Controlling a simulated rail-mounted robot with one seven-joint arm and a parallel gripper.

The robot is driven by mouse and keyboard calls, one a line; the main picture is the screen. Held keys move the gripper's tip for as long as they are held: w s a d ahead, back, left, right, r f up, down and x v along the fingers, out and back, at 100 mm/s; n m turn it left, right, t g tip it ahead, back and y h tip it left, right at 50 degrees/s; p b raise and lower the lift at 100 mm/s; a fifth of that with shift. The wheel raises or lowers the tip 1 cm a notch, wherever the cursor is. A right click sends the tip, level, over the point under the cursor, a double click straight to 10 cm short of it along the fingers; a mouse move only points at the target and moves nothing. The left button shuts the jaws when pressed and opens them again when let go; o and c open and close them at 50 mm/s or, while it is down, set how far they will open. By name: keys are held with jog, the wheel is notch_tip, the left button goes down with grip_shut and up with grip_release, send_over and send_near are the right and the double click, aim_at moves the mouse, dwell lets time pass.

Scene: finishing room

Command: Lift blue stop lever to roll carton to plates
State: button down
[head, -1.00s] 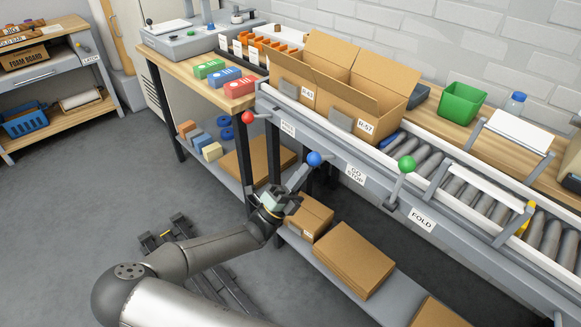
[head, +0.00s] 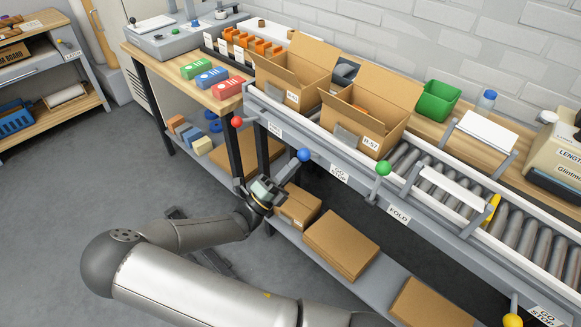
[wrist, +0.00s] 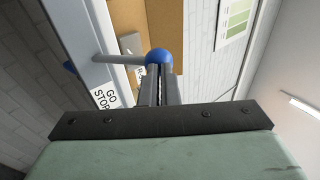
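The blue ball of the stop lever (head: 304,155) stands out from the front rail, left of a GO STOP label. It also shows in the wrist view (wrist: 160,56), with its shaft running left to the rail. My gripper (wrist: 160,85) has its fingers close together, their tips at the ball; contact is unclear. In the head view my gripper (head: 285,175) is below and left of the ball. The open carton R-57 (head: 368,142) stands on the conveyor, a gap from another open carton (head: 292,97) at left. White plates (head: 452,188) stand farther right on the conveyor.
A red-knobbed lever (head: 237,121) is to the left and a green-knobbed lever (head: 383,167) to the right. Bare rollers (head: 405,160) lie between R-57 and the plates. Flat cartons (head: 341,244) lie on the shelf below.

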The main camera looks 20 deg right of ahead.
jog(key=shift+w+r, duration=0.1)
jog(key=shift+r, duration=0.15)
jog(key=b+v, duration=0.1)
jog(key=v, duration=1.3)
jog(key=shift+f+b, duration=0.3)
jog(key=shift+f, duration=0.2)
jog(key=shift+d, duration=0.15)
